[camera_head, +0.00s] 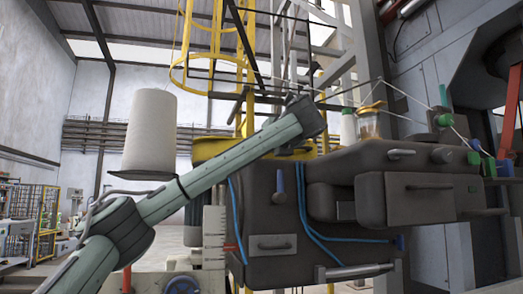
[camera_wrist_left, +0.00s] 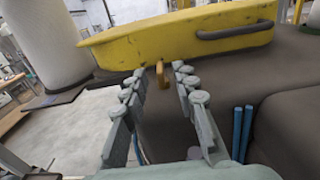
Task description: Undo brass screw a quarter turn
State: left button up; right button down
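The brass screw (camera_wrist_left: 163,77) shows in the left wrist view as a small brass-coloured piece below the edge of the yellow cover (camera_wrist_left: 190,38). My left gripper (camera_wrist_left: 159,73) is open, with its two fingers apart and the tips on either side of the screw in the picture. I cannot tell whether a finger touches it. In the head view my left arm reaches in front of the dark machine body (camera_head: 270,215), and its forearm hides the screw and most of the gripper. My right gripper is not in view.
A white cone-shaped spool (camera_head: 150,130) stands left of my arm. A yellow ladder cage (camera_head: 215,70) rises behind. Blue hoses (camera_head: 305,210) hang down the machine front, and a dark handle (camera_wrist_left: 235,32) sits on the yellow cover.

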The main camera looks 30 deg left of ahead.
pick_arm(q)
jog(key=v, duration=0.7)
jog(key=shift+d, duration=0.2)
jog(key=shift+s, duration=0.15)
